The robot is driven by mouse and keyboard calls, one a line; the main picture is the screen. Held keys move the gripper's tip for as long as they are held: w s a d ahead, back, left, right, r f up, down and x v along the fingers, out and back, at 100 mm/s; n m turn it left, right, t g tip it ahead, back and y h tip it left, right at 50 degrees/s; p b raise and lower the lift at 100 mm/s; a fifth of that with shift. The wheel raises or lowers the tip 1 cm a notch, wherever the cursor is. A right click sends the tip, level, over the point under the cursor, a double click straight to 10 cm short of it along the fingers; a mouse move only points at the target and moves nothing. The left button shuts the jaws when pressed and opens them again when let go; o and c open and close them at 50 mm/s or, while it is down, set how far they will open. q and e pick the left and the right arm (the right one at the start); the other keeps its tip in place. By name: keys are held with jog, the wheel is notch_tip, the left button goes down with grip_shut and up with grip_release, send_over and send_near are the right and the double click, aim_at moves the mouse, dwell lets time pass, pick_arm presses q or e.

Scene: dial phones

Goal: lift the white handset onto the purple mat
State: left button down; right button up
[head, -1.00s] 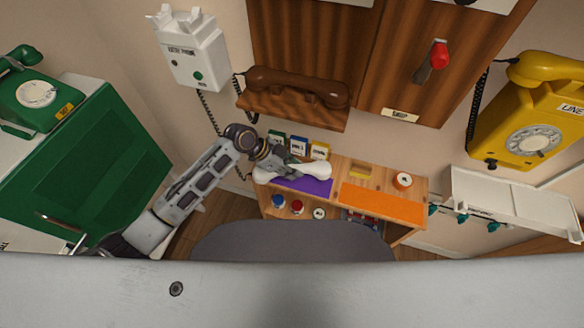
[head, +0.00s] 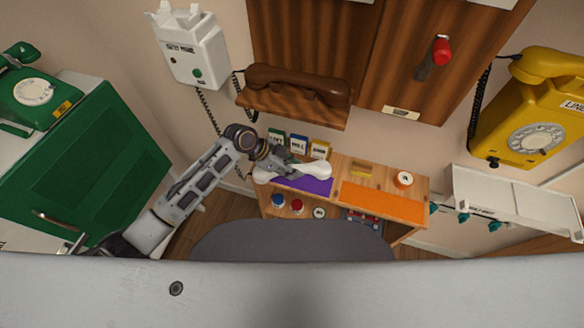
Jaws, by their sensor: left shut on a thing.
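The white handset (head: 318,168) lies lengthwise over the back part of the purple mat (head: 316,185) on the wooden shelf unit. I cannot tell whether it touches the mat or hangs just above it. My left gripper (head: 292,172) is shut on the middle of the white handset and hides part of it. The white wall phone (head: 188,50) hangs at the upper left with no handset on it, its dark coiled cord hanging down. My right gripper is not in view.
Several small coloured boxes (head: 298,145) stand behind the mat. An orange mat (head: 382,204) and a white-and-orange roll (head: 403,178) are to the right. A brown handset (head: 298,84) rests on a wooden ledge above. A green cabinet (head: 85,165) stands left.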

pick_arm(q)
jog(key=shift+f, duration=0.4)
jog(key=c, duration=1.1)
grip_release()
jog(key=shift+o, duration=0.2)
jog(key=shift+v, duration=6)
